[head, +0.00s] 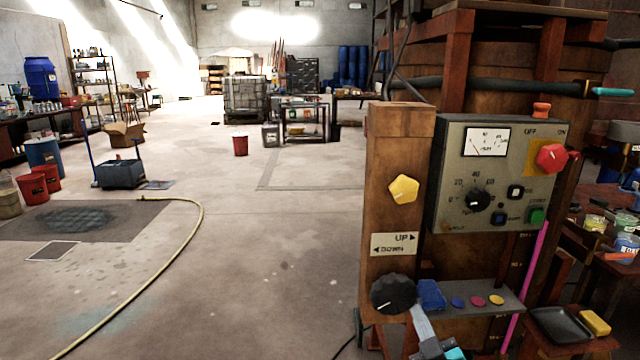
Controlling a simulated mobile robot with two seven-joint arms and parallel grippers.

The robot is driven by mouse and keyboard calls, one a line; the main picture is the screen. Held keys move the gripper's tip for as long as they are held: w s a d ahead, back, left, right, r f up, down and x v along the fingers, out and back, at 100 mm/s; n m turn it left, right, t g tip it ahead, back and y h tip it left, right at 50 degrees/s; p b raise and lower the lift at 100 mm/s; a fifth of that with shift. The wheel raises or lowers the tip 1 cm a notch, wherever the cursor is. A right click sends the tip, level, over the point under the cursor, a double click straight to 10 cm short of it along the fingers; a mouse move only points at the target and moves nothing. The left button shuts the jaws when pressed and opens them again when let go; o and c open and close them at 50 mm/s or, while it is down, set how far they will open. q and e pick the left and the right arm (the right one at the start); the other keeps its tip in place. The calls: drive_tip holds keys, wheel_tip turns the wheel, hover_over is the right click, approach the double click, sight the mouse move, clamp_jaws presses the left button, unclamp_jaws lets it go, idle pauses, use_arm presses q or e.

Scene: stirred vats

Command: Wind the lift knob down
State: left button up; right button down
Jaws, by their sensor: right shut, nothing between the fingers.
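A large black round knob (393,293) sits low on the wooden post of the vat stand. A white plate marked UP and DOWN with arrows (393,244) is fixed above it, and a yellow lobed knob (403,189) sits higher on the same post. No label names the lift knob. My right gripper (416,310) comes up from the bottom edge, its tip close to the lower right of the black knob. It is shut with nothing in it; I cannot tell whether it touches the knob. My left gripper is out of view.
A grey control panel (460,205) with a gauge, dial and red knob (551,158) is right of the post. Below it, a ledge (510,298) carries a blue block (431,295) and coloured discs. A black tray (560,325) lies at lower right. Open floor lies left.

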drive_tip(key=shift+r, duration=0.25)
idle(0.4)
drive_tip(key=s+p, duration=0.4)
drive_tip(key=s, duration=0.2)
drive_tip(key=shift+d+f, duration=0.35)
